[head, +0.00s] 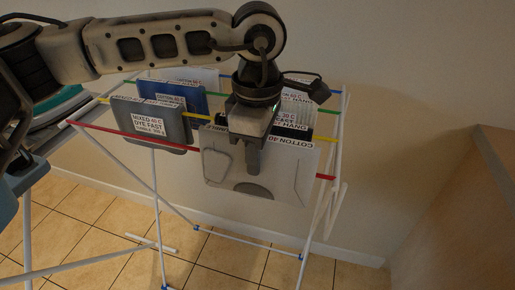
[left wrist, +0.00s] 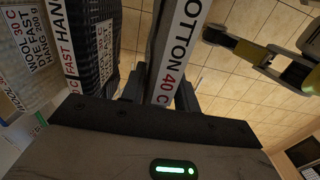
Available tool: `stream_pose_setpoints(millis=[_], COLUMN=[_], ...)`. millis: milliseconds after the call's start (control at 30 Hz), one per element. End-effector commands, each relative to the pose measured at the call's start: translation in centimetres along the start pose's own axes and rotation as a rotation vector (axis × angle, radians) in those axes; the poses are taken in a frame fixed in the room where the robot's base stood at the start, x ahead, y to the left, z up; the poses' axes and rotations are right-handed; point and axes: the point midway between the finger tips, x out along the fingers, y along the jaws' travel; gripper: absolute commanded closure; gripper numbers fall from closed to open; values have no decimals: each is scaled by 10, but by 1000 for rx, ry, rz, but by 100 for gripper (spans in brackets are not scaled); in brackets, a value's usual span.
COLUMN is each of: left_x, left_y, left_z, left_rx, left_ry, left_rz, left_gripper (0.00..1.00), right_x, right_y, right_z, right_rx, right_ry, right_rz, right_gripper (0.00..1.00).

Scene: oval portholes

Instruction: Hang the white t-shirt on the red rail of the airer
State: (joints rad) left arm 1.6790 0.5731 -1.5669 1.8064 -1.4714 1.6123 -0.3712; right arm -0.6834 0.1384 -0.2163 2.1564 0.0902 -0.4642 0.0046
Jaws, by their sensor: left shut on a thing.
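The white t-shirt (head: 225,175), a pale flat folded piece with a "COTTON 40" label along its top, is at the front right of the airer. My left gripper (head: 254,163) points down and is shut on it. In the left wrist view the t-shirt's label strip (left wrist: 178,50) runs between the two fingers (left wrist: 158,92). The red rail (head: 110,131) is the front rail; it shows on both sides of the t-shirt, which covers its middle. The t-shirt's top edge appears above the rail's line; whether it rests on the rail is hidden.
A grey "MIXED 40 C" garment (head: 135,133) and a dark "HAND" garment (head: 293,131) hang behind, near the yellow rail (head: 203,117). A blue garment (head: 170,90) hangs farther back. The red rail's left stretch is bare. A wooden panel (head: 465,200) stands at right.

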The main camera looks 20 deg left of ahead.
Motion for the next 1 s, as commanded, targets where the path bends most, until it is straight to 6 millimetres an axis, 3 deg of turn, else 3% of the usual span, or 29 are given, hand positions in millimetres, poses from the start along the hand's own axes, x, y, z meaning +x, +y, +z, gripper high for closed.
stream_pose_setpoints(millis=[400,900,933,1000], left_x=[32,36,36,36], left_y=[0,0,0,0], left_z=[0,0,0,0], left_rx=[0,0,0,0], left_ry=[-1,-1,-1,-1], left_rz=[0,0,0,0], left_gripper=[95,95,63,44], right_x=[7,5,6,6], right_y=[-1,-1,-1,-1], right_z=[12,8,8,9], right_rx=[24,19,19,19], right_ry=[22,35,35,35], right_rz=[-9,-11,-11,-11], right_gripper=[64,64,64,64])
